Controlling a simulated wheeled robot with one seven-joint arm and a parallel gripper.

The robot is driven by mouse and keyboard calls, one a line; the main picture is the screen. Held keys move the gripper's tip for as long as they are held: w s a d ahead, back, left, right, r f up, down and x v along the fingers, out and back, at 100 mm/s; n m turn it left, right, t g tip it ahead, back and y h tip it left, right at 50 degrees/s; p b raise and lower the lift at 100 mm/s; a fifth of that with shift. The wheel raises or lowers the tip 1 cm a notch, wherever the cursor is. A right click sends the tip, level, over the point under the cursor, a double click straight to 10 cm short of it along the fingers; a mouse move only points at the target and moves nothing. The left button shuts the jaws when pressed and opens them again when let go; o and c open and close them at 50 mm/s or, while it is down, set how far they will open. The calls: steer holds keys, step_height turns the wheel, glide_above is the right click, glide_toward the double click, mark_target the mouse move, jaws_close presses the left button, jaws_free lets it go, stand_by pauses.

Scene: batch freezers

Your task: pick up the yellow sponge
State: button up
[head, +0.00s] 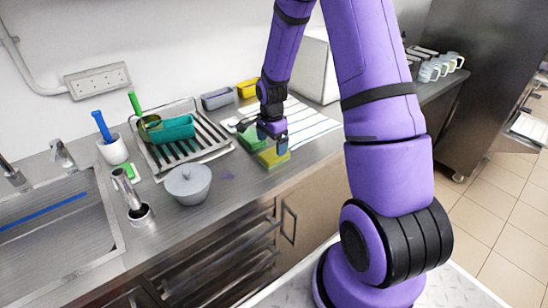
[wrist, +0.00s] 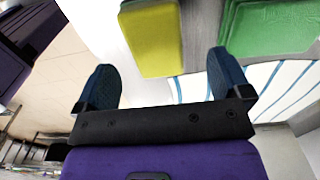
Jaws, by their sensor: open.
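My gripper (head: 272,135) hangs just above the sponge, pointing down. In the wrist view its two dark blue fingers (wrist: 160,62) are wide apart with nothing held between them. In the head view the gripper covers part of the area behind the sponge.
A green tray-like item (wrist: 270,27) lies close beside the sponge; it also shows in the head view (head: 250,138). The striped cloth (head: 308,122) lies behind. Grey (head: 217,99) and yellow (head: 247,88) containers stand at the wall.

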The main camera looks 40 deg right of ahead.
mark_target(274, 153)
steer(key=shift+s+d+f, duration=0.1)
steer(key=shift+s+f, duration=0.05)
steer(key=shift+f, duration=1.15)
steer(key=shift+s+d+f, duration=0.1)
steer(key=shift+f, duration=1.2)
steer(key=c, duration=1.1)
steer(key=shift+o, duration=0.2)
steer(key=shift+r, duration=0.15)
